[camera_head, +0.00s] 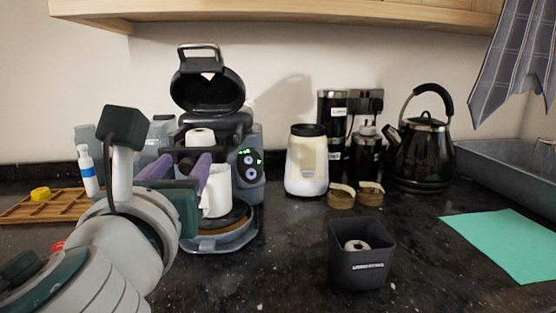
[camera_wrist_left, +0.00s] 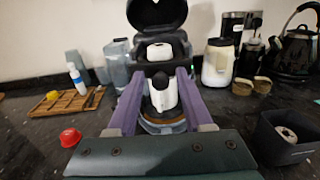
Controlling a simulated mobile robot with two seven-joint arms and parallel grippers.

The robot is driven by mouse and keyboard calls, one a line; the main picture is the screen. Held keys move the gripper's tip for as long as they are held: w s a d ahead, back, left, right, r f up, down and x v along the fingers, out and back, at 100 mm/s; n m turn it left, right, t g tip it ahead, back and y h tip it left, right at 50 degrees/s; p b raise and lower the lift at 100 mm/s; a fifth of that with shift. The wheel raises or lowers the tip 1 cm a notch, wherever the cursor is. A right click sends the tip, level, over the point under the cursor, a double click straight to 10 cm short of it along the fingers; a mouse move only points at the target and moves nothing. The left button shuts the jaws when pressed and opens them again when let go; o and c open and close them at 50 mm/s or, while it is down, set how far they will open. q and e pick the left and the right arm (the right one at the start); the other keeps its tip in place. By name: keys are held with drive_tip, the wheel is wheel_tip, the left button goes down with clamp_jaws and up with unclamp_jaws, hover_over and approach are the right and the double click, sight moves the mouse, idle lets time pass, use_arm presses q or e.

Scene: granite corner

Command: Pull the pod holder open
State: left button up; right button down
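The coffee machine (camera_head: 243,140) stands at the back left with its black lid (camera_head: 208,92) raised. A white pod-like piece (camera_head: 199,137) sits in its upper part and also shows in the left wrist view (camera_wrist_left: 159,52). A white mug (camera_head: 217,192) stands on the round drip tray below. My left gripper (camera_head: 190,157) is in front of the machine at pod-holder height. In the left wrist view its purple fingers (camera_wrist_left: 160,76) are apart, with a dark rounded knob and the mug visible between them. I cannot tell whether they touch the holder. My right gripper is out of view.
A dark bin (camera_head: 361,262) is at the front. A wooden tray (camera_head: 40,207) and white bottle (camera_head: 87,172) are left. Counter between bin and machine is clear.

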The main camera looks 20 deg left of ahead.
use_arm(q)
drive_tip(key=shift+o, duration=0.5)
drive_tip(key=b+v, duration=0.1)
drive_tip(key=v, duration=0.9)
drive_tip(key=shift+b, duration=0.35)
